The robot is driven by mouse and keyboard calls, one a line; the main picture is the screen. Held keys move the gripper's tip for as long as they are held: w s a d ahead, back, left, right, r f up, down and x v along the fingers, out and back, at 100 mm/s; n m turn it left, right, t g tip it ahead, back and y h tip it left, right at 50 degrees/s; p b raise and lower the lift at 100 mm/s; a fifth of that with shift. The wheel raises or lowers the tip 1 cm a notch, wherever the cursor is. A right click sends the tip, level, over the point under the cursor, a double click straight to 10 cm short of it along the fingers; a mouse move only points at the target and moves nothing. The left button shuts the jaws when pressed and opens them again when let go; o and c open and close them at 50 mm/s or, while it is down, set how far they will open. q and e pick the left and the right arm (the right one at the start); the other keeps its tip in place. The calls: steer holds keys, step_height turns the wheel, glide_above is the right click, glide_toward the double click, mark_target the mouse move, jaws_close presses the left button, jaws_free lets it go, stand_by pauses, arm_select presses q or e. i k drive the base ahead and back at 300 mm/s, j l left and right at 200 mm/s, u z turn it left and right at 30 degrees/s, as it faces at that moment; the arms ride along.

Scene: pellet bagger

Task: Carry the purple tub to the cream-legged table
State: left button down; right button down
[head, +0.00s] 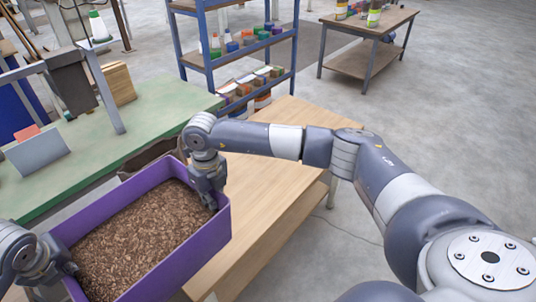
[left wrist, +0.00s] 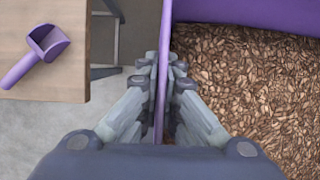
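The purple tub (head: 218,228) is full of brown chips and fills the lower left of the head view. My left gripper (head: 66,272) is at its left wall; in the left wrist view its fingers (left wrist: 163,85) are closed on both sides of the purple wall (left wrist: 165,30). My right gripper (head: 210,195) is at the opposite wall, with a finger inside the tub; it looks closed on that wall. A wooden table (head: 285,135) with pale, cream-looking legs (head: 332,190) stands to the right, partly hidden by the tub and my right arm. Whether the tub touches anything below is hidden.
A green-topped bench (head: 150,110) runs behind the tub. A blue shelf rack (head: 205,62) with several small items stands beyond. Another wooden table (head: 370,25) is at the back right. A purple scoop (left wrist: 45,45) lies on a wooden top. The floor at right is clear.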

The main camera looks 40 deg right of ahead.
mark_target(249, 166)
steer(key=l, duration=0.4)
steer(key=i+l, duration=0.15)
steer(key=l, duration=0.65)
steer(key=i+l, duration=0.2)
steer(key=l, duration=0.15)
steer(key=i+l, duration=0.15)
steer(key=l, duration=0.2)
steer(key=i+l, duration=0.2)
steer(key=l, duration=0.2)
steer(key=i, duration=0.4)
